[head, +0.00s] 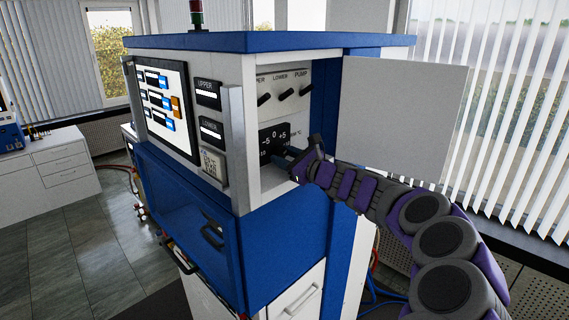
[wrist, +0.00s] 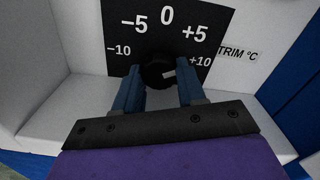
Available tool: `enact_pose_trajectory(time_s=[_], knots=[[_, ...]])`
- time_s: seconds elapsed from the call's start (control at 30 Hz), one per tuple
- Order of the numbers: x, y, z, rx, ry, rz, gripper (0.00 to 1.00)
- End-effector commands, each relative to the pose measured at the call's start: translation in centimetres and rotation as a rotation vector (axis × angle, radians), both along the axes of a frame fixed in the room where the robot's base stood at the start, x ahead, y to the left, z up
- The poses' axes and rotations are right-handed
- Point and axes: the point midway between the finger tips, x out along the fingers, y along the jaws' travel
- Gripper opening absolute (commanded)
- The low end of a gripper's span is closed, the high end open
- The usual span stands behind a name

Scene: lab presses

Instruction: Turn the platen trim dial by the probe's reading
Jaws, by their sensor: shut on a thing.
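The trim dial (wrist: 156,76) is a black round knob on a black scale plate (wrist: 165,22) marked −10, −5, 0, +5 and +10, beside the words TRIM °C. A white mark on the dial points right, roughly towards +10. My gripper (wrist: 158,84) has its blue fingers on either side of the dial and is shut on it. In the head view my gripper (head: 288,161) reaches into the press's open side compartment and hides the dial; part of the scale plate (head: 275,133) shows. I cannot make out a probe or its reading.
Above the scale are several black switches (head: 285,94), labelled LOWER and PUMP among others. An open white door panel (head: 400,115) stands right of the compartment, above my arm. The press front carries a screen (head: 163,103) and UPPER (head: 208,94) and LOWER (head: 212,131) panels, values unreadable.

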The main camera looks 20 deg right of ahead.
Motion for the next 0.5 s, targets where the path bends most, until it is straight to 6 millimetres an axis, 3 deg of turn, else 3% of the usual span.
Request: enact_pose_trajectory(time_s=[0.5], knots=[[0.1, -0.11, -0.54, -0.465, -0.166, -0.001, 0.09]])
